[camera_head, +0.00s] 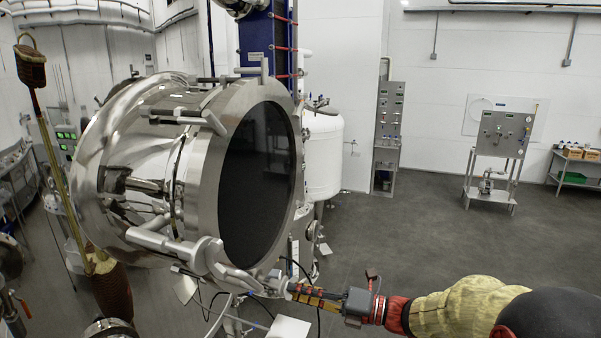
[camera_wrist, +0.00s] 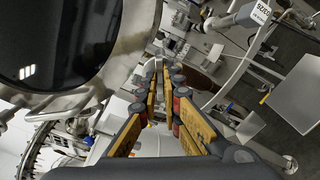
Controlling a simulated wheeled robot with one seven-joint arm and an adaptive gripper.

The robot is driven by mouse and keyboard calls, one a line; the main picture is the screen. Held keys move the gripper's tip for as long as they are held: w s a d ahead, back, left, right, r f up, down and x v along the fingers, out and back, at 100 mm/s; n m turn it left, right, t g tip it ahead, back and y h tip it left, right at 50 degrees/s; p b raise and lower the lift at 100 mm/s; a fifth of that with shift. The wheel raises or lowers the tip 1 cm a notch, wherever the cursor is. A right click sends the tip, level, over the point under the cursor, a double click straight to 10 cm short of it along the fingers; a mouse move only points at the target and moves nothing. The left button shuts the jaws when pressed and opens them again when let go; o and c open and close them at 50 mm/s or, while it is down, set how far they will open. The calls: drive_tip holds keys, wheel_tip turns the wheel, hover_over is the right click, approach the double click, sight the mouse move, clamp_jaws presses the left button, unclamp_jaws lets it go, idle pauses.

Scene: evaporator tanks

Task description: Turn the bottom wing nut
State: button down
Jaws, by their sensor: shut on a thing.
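A large polished steel tank (camera_head: 130,190) with a dark round door window (camera_head: 257,165) fills the left middle of the head view. Steel clamps with handles sit round its rim, one at the top (camera_head: 187,117). The bottom wing nut (camera_head: 274,284) is at the lower rim, small and partly hidden by my fingertips. My gripper (camera_head: 291,289) reaches in from the lower right and is shut on this wing nut. In the wrist view my gripper's yellow fingers (camera_wrist: 163,68) close towards a grey metal piece (camera_wrist: 171,47), which appears to be the wing nut; its exact angle is unclear.
Black cables and a white box (camera_head: 288,327) are just below my gripper. A white vessel (camera_head: 323,155) stands behind the tank. A control panel stand (camera_head: 501,135) and a shelf (camera_head: 580,168) are far right. The grey floor (camera_head: 420,215) between is clear.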

drive_tip(key=shift+f, duration=0.1)
drive_tip(key=shift+n+b, duration=1.05)
drive_tip(key=shift+n, duration=0.15)
drive_tip(key=shift+n+b, duration=1.1)
drive_tip(key=shift+b, duration=0.1)
drive_tip(key=shift+f, duration=0.1)
